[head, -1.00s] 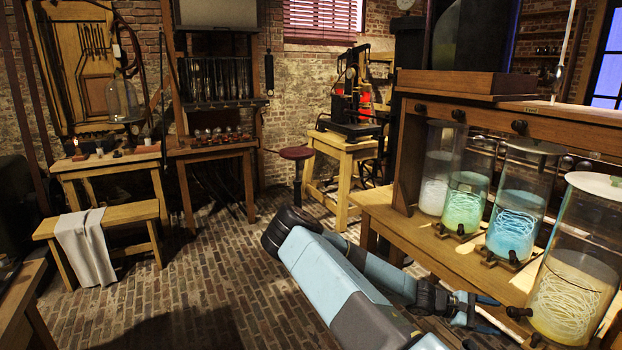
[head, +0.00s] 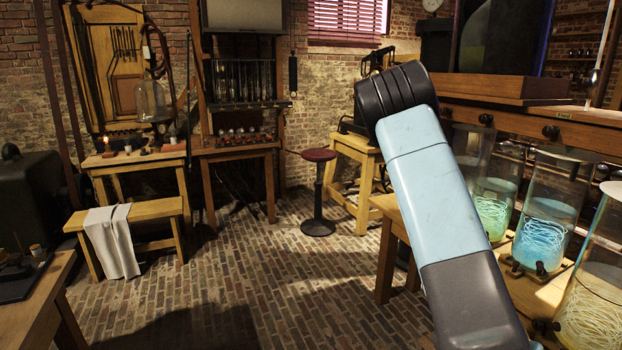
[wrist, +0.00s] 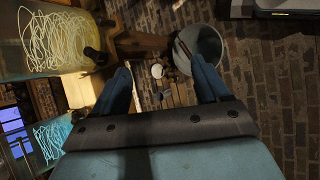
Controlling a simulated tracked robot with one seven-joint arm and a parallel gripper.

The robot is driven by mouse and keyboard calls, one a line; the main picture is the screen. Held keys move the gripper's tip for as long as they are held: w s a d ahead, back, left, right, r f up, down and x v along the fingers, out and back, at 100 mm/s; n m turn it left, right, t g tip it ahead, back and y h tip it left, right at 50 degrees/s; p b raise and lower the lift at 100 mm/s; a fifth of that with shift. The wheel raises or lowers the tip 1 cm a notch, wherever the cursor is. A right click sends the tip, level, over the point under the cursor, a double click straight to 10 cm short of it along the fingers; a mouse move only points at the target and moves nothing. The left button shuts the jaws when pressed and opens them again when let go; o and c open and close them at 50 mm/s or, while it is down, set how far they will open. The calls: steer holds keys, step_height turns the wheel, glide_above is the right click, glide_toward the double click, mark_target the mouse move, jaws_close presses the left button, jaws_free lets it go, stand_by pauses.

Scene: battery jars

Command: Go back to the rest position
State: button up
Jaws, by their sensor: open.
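My gripper (wrist: 163,85) shows in the wrist view, its two blue fingers spread apart with nothing between them. Below it are the brick floor and a grey round bucket-like vessel (wrist: 205,42). In the head view my raised arm crosses the right half, and the gripper itself is hidden or out of frame. Glass jars with glowing coils stand on the bench at right: a green one (head: 491,215), a blue one (head: 545,235) and a yellowish one (head: 595,315). Two jars also show at the left of the wrist view, apart from the fingers.
The wooden bench (head: 388,207) with the jars is close on the right. A stool (head: 318,190) stands mid-room. A low bench with a cloth (head: 112,240) is at left, and a table corner (head: 45,300) is at near left. The brick floor (head: 250,265) between is clear.

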steer(key=s+a+r+m+t+y, duration=0.1)
steer(key=a+r+t+y, duration=0.1)
steer(key=a+r, duration=0.35)
steer(key=s+a+r+t+y, duration=0.1)
steer(key=s+a+r+y, duration=0.15)
steer(key=r, duration=0.65)
steer(key=a+r+m+t+y, duration=0.1)
steer(key=a+r+t, duration=0.1)
steer(key=a+r, duration=0.35)
steer(key=s+a+r+t+y, duration=0.1)
steer(key=s+a+r+t, duration=0.1)
steer(key=s+r, duration=0.4)
steer(key=s+a+r+t, duration=0.3)
steer(key=s+a+r, duration=0.1)
steer(key=s+r, duration=0.3)
steer(key=shift+s+a+r+y, duration=0.15)
steer(key=shift+a+r+y, duration=0.2)
steer(key=shift+r, duration=0.45)
